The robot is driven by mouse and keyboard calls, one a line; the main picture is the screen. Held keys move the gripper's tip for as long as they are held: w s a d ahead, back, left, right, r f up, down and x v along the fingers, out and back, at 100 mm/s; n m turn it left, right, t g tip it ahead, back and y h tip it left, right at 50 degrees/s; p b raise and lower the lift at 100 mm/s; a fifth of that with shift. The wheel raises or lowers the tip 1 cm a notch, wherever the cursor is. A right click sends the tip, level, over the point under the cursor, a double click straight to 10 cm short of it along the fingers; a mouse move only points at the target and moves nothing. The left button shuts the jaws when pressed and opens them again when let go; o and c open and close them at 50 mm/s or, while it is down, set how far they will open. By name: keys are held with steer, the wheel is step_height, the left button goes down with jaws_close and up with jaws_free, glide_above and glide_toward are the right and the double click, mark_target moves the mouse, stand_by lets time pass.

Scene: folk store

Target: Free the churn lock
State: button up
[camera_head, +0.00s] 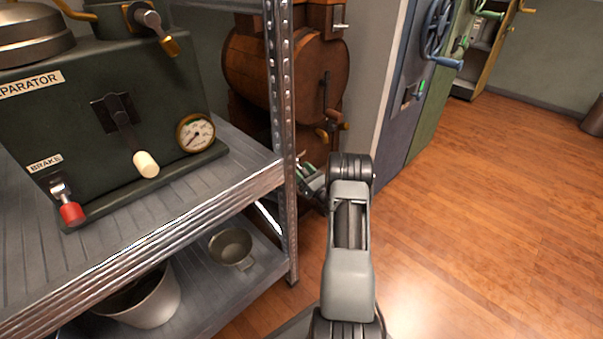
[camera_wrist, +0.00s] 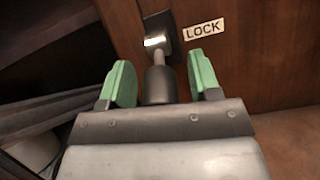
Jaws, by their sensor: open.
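The churn (camera_head: 284,70) is a brown wooden barrel behind the metal shelf post in the head view. Its wood front also shows in the wrist view (camera_wrist: 265,60), with a white LOCK label (camera_wrist: 203,30). Left of the label is a dark plate with a lock lever (camera_wrist: 158,82), which has a bright metal top and a grey grip hanging downward. My gripper (camera_wrist: 161,76) is open, with one green finger on each side of the grip. Gaps show on both sides, so neither finger seems to touch it. In the head view my gripper (camera_head: 306,170) is partly hidden near the post.
A metal shelf (camera_head: 225,185) stands left of my arm, its post close to the gripper. It holds a green separator (camera_head: 75,125), a pot (camera_head: 150,300) and a small pan (camera_head: 231,247). Blue and green cabinets stand right of the churn. Wooden floor (camera_head: 480,220) is clear on the right.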

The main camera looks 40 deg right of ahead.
steer(key=shift+c, duration=0.3)
jaws_close()
stand_by(0.4)
